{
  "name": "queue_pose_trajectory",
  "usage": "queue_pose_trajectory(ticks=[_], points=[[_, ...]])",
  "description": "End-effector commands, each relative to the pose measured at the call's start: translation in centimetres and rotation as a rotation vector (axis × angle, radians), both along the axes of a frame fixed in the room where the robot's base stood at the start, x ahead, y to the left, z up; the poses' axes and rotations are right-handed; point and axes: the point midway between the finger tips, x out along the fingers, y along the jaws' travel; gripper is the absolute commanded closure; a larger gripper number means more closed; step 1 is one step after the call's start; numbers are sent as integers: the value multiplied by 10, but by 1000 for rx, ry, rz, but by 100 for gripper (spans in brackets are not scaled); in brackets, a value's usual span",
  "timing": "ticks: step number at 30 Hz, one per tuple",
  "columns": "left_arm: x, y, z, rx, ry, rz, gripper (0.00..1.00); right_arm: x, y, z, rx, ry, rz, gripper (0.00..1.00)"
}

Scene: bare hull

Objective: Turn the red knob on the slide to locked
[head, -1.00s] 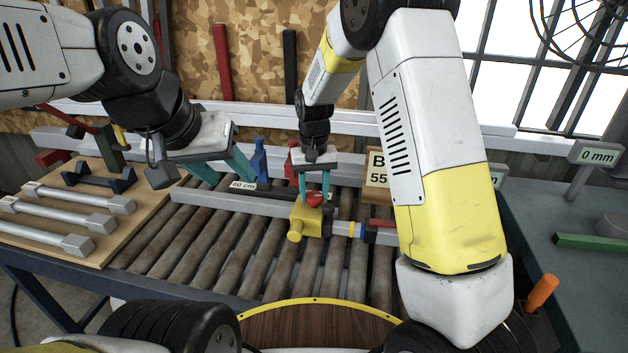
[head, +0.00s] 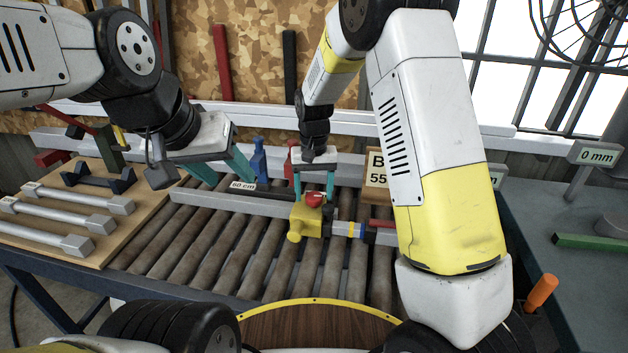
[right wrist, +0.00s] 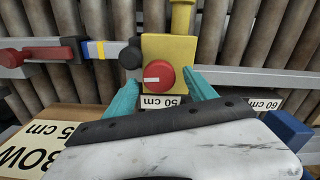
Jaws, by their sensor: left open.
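The slide's yellow block (head: 303,222) sits on a grey rail over the rollers and carries the red knob (head: 315,199). In the right wrist view the knob (right wrist: 159,77) faces the camera, its white pointer line lying roughly level in the picture, toward the left. My right gripper (head: 314,195) is at the knob, its teal fingers spread. In the right wrist view the fingers (right wrist: 156,84) stand apart to either side of the knob, with gaps; it is not held. My left gripper (head: 226,177) is open and empty, left of the block. No lock marking is readable.
A blue stop (head: 259,158) and a 60 cm label (head: 243,185) are left of the slide. A wooden board (head: 100,250) with grey bars lies at left. A sign (head: 377,168) stands right of my right gripper. The front rollers are clear.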

Motion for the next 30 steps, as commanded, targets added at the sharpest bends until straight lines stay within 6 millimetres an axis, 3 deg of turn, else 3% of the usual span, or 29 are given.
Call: queue_pose_trajectory(ticks=[8, 21, 30], points=[[0, 0, 0, 0, 0, 0, 50, 0, 0, 7, 0, 0, 1, 35], [0, 0, 0, 0, 0, 0, 50, 0, 0, 72, 1, -1, 1, 35], [0, 0, 0, 0, 0, 0, 50, 0, 0, 78, 0, 1, 0, 35]])
